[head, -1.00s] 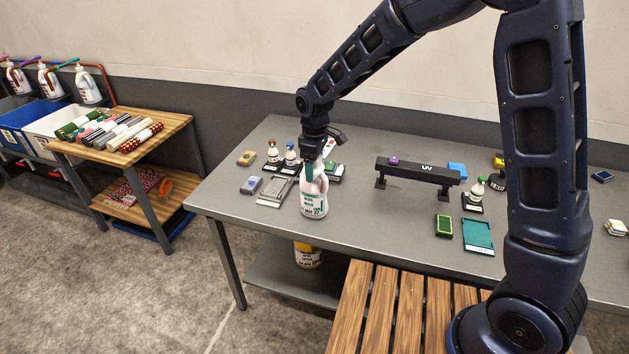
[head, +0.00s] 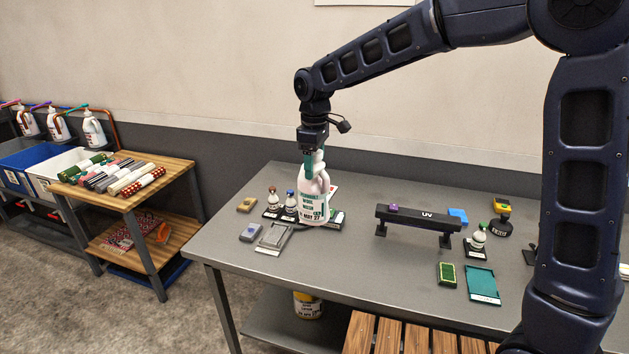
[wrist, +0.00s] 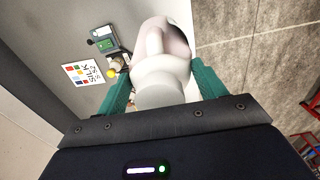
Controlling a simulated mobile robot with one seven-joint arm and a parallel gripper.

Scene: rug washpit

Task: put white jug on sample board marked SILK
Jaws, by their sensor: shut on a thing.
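The white jug (head: 314,190), with green and dark lettering, hangs upright from my gripper (head: 313,158) above the grey table. In the wrist view, my gripper (wrist: 163,92) has its green fingers on either side of the jug's white neck (wrist: 160,72), shut on it. The sample board marked SILK (wrist: 82,73) shows in the wrist view as a white card with coloured squares, left of the jug and apart from it. In the head view the jug hides most of the area behind it, with only a white edge of a card (head: 333,190) showing.
Small bottles (head: 290,202) stand just left of the jug, near a grey tray (head: 274,238). A black UV bar (head: 420,216) stands to the right, with a green sponge (head: 446,273) and teal tray (head: 482,284). The table's front middle is clear.

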